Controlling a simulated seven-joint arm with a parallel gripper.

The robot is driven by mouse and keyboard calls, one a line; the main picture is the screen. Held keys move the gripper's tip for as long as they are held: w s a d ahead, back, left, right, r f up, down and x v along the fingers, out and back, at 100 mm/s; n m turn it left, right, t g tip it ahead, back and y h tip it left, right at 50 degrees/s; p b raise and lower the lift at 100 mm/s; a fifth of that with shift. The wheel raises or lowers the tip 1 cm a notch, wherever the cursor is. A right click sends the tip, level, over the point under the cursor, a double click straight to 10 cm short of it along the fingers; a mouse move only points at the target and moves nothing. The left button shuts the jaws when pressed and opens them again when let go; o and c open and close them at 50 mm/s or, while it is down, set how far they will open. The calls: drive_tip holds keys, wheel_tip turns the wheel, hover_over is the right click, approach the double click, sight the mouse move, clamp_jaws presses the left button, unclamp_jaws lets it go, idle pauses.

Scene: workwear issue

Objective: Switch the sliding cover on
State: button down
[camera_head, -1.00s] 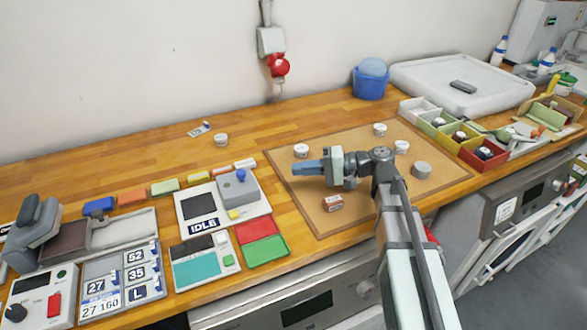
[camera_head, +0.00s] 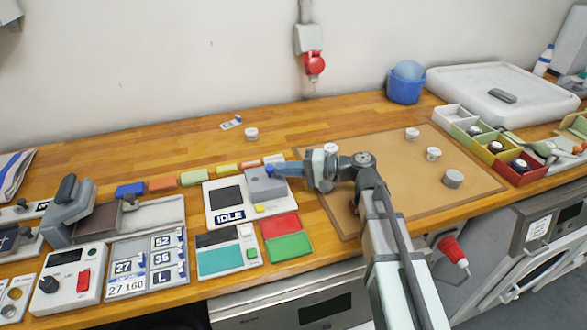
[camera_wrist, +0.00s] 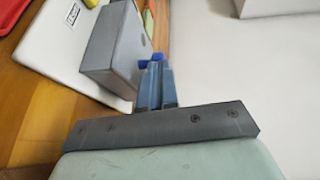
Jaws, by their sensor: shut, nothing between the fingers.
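The likely sliding cover is a grey block (camera_head: 262,188) with a blue knob on top, on the right part of a white panel (camera_head: 215,198) marked IDLE. The panel has a dark square (camera_head: 226,197) left of the block. My gripper (camera_head: 279,169) is shut and empty, its bluish fingers pointing left at the knob's right side. In the wrist view the fingertips (camera_wrist: 156,68) are beside the grey block (camera_wrist: 112,50), with the blue knob (camera_wrist: 151,58) just beyond them. I cannot tell whether they touch. The fingers partly hide the knob in the head view.
Red (camera_head: 279,227) and green (camera_head: 287,247) trays lie in front of the panel. A coloured row of blocks (camera_head: 194,178) runs behind it. A grey press-like device (camera_head: 72,212) stands at left. The brown mat (camera_head: 400,190) holds several small jars.

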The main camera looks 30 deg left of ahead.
idle(0.3)
drive_tip(key=s+a, duration=0.8)
drive_tip(key=shift+s+a, duration=0.35)
drive_tip(key=v, duration=1.4)
drive_tip(key=shift+w+d, duration=0.15)
drive_tip(key=shift+w, duration=0.05)
idle(0.4)
